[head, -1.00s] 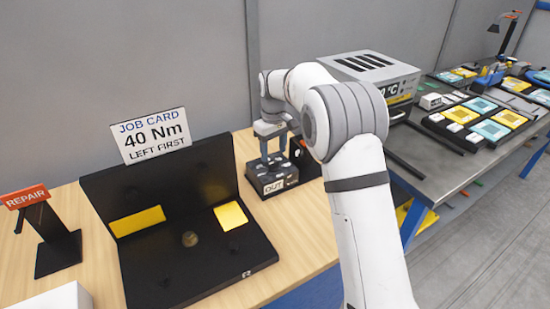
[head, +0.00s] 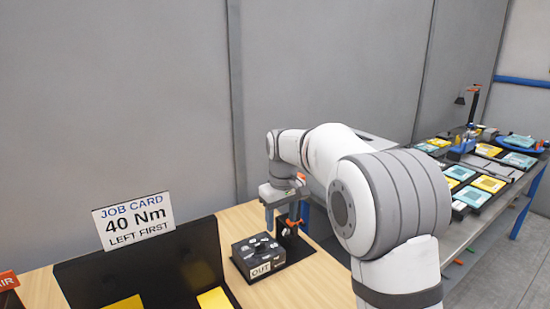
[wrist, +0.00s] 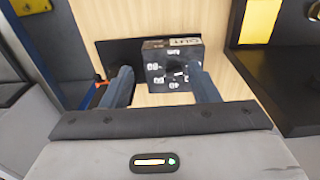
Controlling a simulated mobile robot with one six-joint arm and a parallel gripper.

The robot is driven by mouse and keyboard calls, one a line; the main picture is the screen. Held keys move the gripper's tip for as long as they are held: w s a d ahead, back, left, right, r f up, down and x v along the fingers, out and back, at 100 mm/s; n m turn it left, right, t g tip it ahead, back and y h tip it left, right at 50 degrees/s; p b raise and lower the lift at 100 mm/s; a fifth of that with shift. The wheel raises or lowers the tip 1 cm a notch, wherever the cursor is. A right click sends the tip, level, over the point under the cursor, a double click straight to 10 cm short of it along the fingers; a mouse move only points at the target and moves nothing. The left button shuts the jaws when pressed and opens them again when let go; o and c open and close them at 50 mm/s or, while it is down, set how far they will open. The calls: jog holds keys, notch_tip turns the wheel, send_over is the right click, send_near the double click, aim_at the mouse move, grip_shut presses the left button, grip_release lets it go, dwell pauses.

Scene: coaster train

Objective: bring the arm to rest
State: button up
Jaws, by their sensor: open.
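My gripper (head: 284,222) is open and empty, pointing down above the black block marked OUT (head: 258,256) on the wooden bench. In the wrist view my gripper's two fingers (wrist: 158,72) are spread apart, and the OUT block (wrist: 172,66) shows between and beyond them. My arm is bent and reaches in from the right.
A job card reading 40 Nm, left first (head: 133,220), stands on a black fixture (head: 140,262) at left. A small black stand with an orange part (head: 290,238) is close beside the gripper. A grey table (head: 470,232) with several coloured trays lies right.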

jog(key=s+d+r+m+t, duration=0.1)
jog(key=s+d+m, duration=0.1)
jog(key=s+d, duration=0.45)
jog(key=s+d+r+m, duration=0.2)
jog(key=s+d, duration=0.2)
jog(key=s, duration=0.6)
jog(key=s+d+f+m, duration=0.1)
jog(key=s+d+f, duration=0.1)
jog(key=s, duration=0.5)
jog(key=s+d+f+m+t, duration=0.1)
jog(key=s+d+f, duration=0.1)
jog(key=s, duration=0.5)
jog(key=shift+f+m, duration=0.4)
jog(key=shift+f, duration=0.3)
jog(key=shift+w+a, duration=0.1)
